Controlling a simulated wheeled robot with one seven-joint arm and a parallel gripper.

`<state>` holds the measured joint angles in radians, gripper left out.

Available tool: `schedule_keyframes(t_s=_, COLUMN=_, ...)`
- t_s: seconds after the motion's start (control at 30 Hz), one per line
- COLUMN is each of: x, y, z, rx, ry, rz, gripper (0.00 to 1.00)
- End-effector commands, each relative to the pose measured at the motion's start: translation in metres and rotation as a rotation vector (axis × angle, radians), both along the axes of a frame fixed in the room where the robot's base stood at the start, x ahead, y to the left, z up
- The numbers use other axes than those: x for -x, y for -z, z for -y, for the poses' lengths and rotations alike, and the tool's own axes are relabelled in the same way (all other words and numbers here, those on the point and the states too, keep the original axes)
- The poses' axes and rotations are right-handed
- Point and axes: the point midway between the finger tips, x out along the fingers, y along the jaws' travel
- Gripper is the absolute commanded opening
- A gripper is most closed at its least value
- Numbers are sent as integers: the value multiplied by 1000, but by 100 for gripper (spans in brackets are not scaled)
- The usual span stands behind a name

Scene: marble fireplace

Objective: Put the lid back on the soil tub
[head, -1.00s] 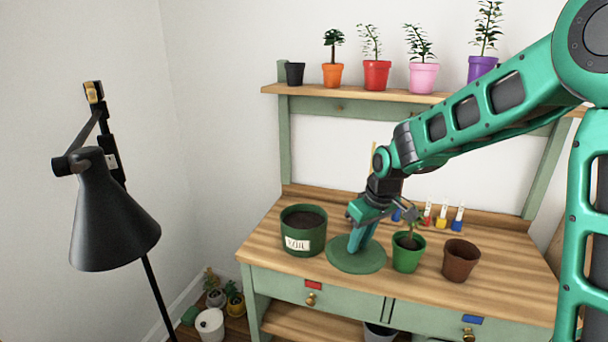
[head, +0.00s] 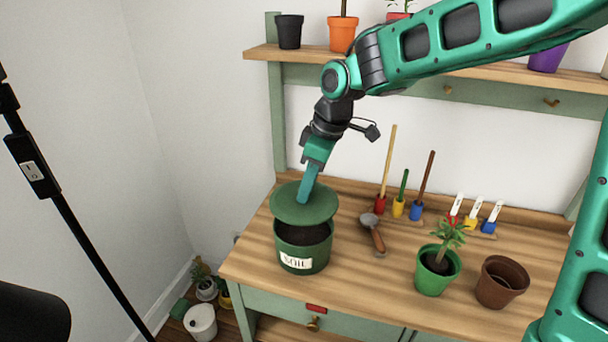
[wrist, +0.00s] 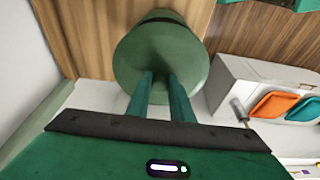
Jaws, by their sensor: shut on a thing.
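The dark green soil tub (head: 303,262) stands at the left of the bench, with a white "SOIL" label on its front and dark soil showing inside. My gripper (head: 304,200) is shut on the round green lid (head: 281,205) and holds it above the tub. The lid covers the back part of the opening from this view, and soil shows below its front edge. In the wrist view, the lid (wrist: 160,55) lies beyond the fingers of my gripper (wrist: 161,85), with part of the tub (wrist: 162,14) behind it. The exact grip point is hard to make out.
A trowel (head: 375,235) lies right of the tub. Handled tools in coloured holders (head: 398,208) stand behind it. A green pot with a plant (head: 436,275) and an empty brown pot (head: 500,283) stand farther right. A shelf (head: 420,78) with pots runs above.

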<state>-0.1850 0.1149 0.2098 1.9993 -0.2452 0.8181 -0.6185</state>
Motion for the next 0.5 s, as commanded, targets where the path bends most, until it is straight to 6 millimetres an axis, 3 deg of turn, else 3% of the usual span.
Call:
schedule_keyframes(t_s=0.17, x=2, y=3, z=-2, rx=0, ry=-12, rz=0, gripper=0)
schedule_keyframes(t_s=0.5, x=2, y=30, z=-5, rx=0, ry=-15, rz=-1, gripper=0)
